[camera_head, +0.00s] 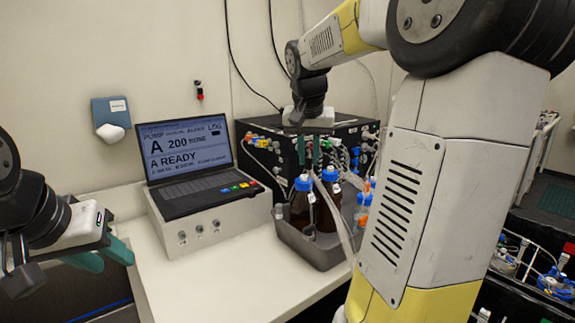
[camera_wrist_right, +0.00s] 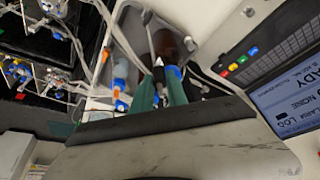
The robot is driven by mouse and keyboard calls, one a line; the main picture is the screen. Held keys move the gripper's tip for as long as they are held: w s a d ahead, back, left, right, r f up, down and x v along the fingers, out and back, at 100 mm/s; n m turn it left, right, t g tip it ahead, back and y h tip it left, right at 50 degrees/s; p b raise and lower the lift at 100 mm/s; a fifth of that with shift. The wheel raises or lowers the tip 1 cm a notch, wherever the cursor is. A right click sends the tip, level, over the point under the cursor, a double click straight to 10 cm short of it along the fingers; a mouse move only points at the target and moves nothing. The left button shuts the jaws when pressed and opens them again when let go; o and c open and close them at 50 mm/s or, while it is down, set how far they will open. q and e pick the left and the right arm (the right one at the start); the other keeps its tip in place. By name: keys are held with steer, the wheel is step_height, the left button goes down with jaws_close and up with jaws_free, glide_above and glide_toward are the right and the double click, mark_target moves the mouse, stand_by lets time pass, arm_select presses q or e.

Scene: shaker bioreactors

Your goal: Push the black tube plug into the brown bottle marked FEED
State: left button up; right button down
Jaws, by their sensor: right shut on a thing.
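Two brown bottles with blue caps stand in a grey tray (camera_head: 325,255): a front-left bottle (camera_head: 301,212) and a back-right bottle (camera_head: 329,212). White tags hang near their caps, but I cannot read FEED on either. My right gripper (camera_head: 308,158) is above the caps, pointing down. In the right wrist view its green fingers are shut on a small dark piece with a pale part, seemingly the black tube plug (camera_wrist_right: 158,74). A brown bottle (camera_wrist_right: 168,45) and blue cap show just beyond the fingertips; contact is unclear. My left gripper (camera_head: 108,254) is open and empty at the left.
A control box with a laptop-like screen (camera_head: 186,150) stands left of the tray. A black box (camera_head: 262,148) with many tube fittings is behind it. Loose tubes hang around the bottles and orange-tipped fittings sit at the tray's right. The front bench (camera_head: 235,280) is clear.

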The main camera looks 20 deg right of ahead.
steer(key=w+d, duration=0.7)
steer(key=w, duration=0.1)
glide_above(330, 169)
steer(key=shift+w+d+f, duration=0.1)
steer(key=shift+f, duration=1)
steer(key=shift+w+d+f, duration=0.1)
steer(key=shift+f, duration=1)
steer(key=shift+f, duration=1.1)
steer(key=c, duration=1.2)
jaws_free()
steer(key=shift+c, duration=0.2)
steer(key=shift+r, duration=0.15)
